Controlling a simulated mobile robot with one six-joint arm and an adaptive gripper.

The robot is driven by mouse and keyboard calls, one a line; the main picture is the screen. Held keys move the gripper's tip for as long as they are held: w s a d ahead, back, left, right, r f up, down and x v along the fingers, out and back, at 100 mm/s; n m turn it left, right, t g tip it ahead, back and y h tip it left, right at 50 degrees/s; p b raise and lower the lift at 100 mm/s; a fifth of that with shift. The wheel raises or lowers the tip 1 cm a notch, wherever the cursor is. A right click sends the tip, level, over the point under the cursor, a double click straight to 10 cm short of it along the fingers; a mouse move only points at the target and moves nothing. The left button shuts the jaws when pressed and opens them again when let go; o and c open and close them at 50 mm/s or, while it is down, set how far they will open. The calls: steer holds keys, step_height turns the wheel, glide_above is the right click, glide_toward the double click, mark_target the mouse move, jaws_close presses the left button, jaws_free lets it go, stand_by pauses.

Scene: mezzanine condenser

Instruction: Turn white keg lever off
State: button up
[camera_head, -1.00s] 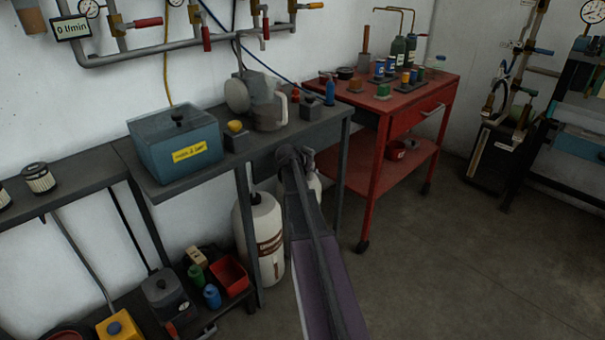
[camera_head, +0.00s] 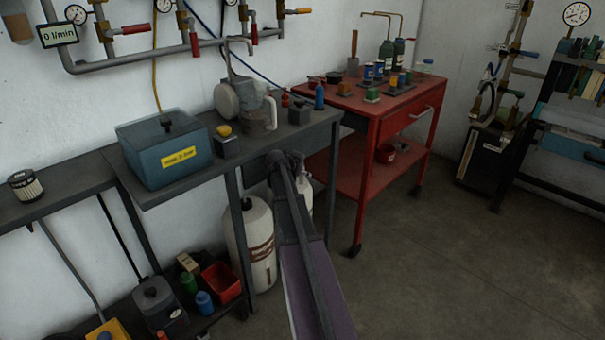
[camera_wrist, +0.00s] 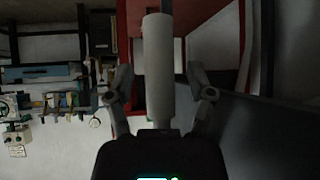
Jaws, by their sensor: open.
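A large white keg (camera_head: 254,245) with a brown band stands under the grey bench in the head view. A second white container (camera_head: 304,190) shows partly behind my arm, to its right. I cannot make out a lever on either. My arm reaches in under the bench's front edge and hides what lies behind it; my gripper is not clear there. In the wrist view my gripper (camera_wrist: 160,82) is open, its fingers on either side of a pale upright cylinder. I cannot tell what the cylinder is, or whether the fingers touch it.
The grey bench (camera_head: 185,193) holds a blue-grey box (camera_head: 168,155) and a jug (camera_head: 258,113). A red cart (camera_head: 382,125) with bottles stands to the right. A low shelf (camera_head: 222,312) with a red bin (camera_head: 222,282) is at lower left. The floor (camera_head: 440,260) at right is clear.

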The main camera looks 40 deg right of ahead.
stand_by(0.4)
steer(key=shift+a, duration=0.25)
steer(key=s+a+f+n+y, duration=0.2)
steer(key=a, duration=0.7)
steer(key=s+a+f+n+y, duration=0.1)
steer(key=s+a+n, duration=0.15)
steer(key=a, duration=0.75)
steer(key=s+a+f+n+y, duration=0.1)
steer(key=a+f+n+y, duration=0.15)
steer(key=a, duration=0.65)
steer(key=s+a+n+g+y, duration=0.15)
steer(key=s+a+n, duration=0.35)
steer(key=a, duration=0.5)
steer(key=s+a+n+g+y, duration=0.1)
steer(key=s+a+n+y, duration=0.15)
steer(key=s+a, duration=0.6)
step_height(320, 180, up, 25)
steer(key=w+a+p, duration=0.1)
steer(key=w+p, duration=0.1)
steer(key=p, duration=2.4)
steer(key=shift+a, duration=0.3)
